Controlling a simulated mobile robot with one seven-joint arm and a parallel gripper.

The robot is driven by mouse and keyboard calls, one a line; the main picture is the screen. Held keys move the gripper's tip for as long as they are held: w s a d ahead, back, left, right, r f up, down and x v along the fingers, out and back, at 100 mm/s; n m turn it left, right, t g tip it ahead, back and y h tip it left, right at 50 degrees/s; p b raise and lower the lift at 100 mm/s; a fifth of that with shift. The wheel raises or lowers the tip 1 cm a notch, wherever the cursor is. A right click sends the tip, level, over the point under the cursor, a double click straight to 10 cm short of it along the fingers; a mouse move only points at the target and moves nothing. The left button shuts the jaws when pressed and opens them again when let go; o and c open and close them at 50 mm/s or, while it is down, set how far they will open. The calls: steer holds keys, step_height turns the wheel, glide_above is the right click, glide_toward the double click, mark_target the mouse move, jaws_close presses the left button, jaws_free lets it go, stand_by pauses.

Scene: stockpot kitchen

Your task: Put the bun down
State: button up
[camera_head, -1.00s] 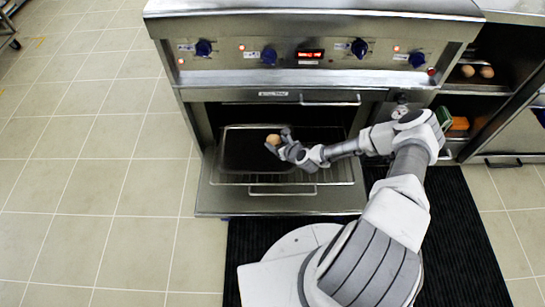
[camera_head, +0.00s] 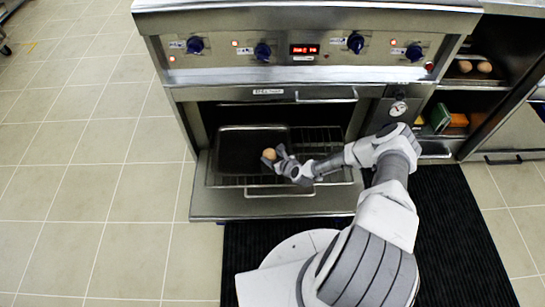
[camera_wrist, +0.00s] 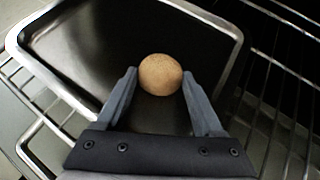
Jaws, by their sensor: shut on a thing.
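A round brown bun (camera_wrist: 160,74) sits between the fingertips of my gripper (camera_wrist: 160,80) in the wrist view, and the gripper is shut on it. The head view shows the bun (camera_head: 269,154) at the end of my gripper (camera_head: 274,155), over the right part of a dark baking tray (camera_head: 238,152). The tray also shows in the wrist view (camera_wrist: 95,50), behind and below the bun. Whether the bun touches the tray is hard to tell. The tray rests on a wire rack (camera_head: 318,142) in the open oven.
The oven door (camera_head: 270,206) is folded down in front. The control panel (camera_head: 300,50) with blue knobs is above. Bare rack lies right of the tray.

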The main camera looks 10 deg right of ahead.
steer(key=o, duration=1.3)
steer(key=shift+o, duration=0.2)
steer(key=p+v, duration=0.4)
steer(key=v, duration=0.8)
steer(key=shift+r, duration=0.1)
